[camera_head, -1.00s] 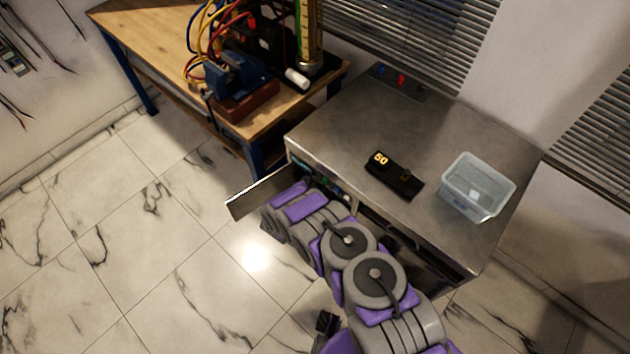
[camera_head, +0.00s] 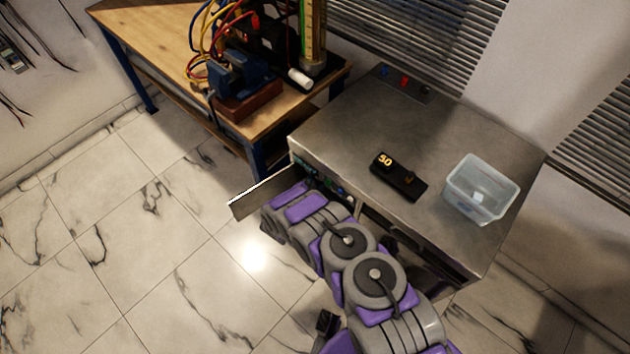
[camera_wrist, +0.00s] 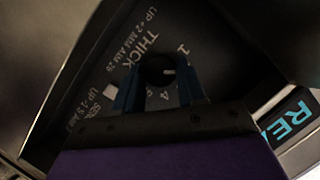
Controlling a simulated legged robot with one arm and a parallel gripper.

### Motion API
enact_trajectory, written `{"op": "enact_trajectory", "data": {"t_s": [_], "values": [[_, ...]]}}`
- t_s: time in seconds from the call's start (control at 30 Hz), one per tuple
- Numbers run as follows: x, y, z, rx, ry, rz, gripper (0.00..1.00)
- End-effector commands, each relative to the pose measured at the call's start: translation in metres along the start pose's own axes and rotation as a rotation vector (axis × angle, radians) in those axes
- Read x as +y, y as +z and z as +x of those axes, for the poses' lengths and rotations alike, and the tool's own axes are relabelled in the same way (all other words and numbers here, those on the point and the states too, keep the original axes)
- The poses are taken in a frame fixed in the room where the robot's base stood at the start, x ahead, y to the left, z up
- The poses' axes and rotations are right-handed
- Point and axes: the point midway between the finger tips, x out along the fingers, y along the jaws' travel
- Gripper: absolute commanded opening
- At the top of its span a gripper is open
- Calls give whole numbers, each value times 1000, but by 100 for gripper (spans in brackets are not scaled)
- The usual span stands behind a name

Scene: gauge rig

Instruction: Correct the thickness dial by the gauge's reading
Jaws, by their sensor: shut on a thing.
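In the wrist view, the thickness dial (camera_wrist: 159,68) is a dark round knob on a black panel (camera_wrist: 215,55). White lettering around it includes "THICK" and "UP +2 MM AIM 29", with a few numbers beside the knob. My gripper (camera_wrist: 160,82) is shut on the knob, one blue finger on each side. The gauge (camera_head: 312,35) seems to be the tall instrument with a yellow-green face on the wooden bench in the head view; its reading is too small to tell. In the head view my arm hides the gripper and the dial.
A metal cabinet (camera_head: 350,125) bears a black device (camera_head: 398,177) showing an orange "50" and a clear plastic bin (camera_head: 482,190). A metal flap (camera_head: 262,193) stands open at its front. A blue vise (camera_head: 238,76) and coloured cables are on the wooden bench (camera_head: 140,30). Tiled floor is clear at left.

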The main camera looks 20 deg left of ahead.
Motion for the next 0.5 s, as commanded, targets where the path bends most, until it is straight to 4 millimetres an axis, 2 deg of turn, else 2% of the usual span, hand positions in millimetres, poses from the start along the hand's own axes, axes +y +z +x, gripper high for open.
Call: {"op": "enact_trajectory", "data": {"t_s": [0.1, 0.5], "values": [[-1, -7, 2, 9, -8, 28, 9], [2, -5, 3, 10, -65, 166, 9]]}}
